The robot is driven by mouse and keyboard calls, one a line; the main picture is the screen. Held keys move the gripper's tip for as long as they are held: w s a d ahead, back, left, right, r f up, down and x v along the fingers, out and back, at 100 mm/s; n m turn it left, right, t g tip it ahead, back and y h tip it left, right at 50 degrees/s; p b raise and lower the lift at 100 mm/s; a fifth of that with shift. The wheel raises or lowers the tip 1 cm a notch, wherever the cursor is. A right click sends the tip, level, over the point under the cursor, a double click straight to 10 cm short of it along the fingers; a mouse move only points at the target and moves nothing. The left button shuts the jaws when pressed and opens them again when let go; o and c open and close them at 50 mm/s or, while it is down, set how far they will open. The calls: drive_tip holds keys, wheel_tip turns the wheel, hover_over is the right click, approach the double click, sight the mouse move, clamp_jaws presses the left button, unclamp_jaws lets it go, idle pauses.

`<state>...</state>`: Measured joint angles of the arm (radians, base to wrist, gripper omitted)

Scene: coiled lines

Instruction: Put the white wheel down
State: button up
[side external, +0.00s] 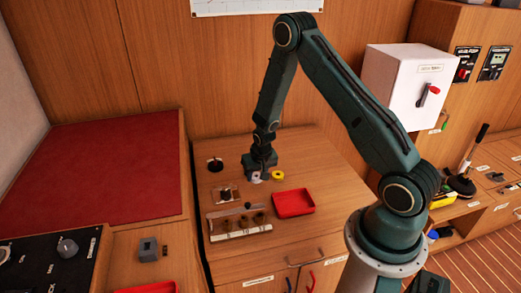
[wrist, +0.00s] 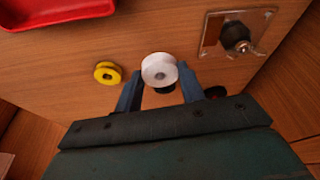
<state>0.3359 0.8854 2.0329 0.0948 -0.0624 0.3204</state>
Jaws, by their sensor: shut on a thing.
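The white wheel (wrist: 158,69) is between the two fingers of my gripper (wrist: 160,84) in the wrist view. It also shows as a small white shape (side external: 256,178) under my gripper (side external: 261,172) in the side view. My gripper is shut on it, low over the wooden worktop (side external: 318,167). I cannot tell whether the wheel touches the wood. A yellow wheel (wrist: 107,72) lies apart, to the left in the wrist view. In the side view the yellow wheel (side external: 278,175) is just right of the gripper.
A red tray (side external: 293,203) lies right of the gripper in the side view. A dark round piece (side external: 215,165) is left. Bare wood lies right of the yellow wheel.

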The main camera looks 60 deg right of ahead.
sight(258, 179)
drive_tip(key=shift+f, duration=0.3)
drive_tip(key=shift+f, duration=0.1)
drive_tip(key=shift+f, duration=1.8)
drive_tip(key=o, duration=1)
drive_tip(key=shift+f, duration=0.1)
drive_tip(key=shift+o, duration=0.2)
drive_tip(key=v, duration=1.2)
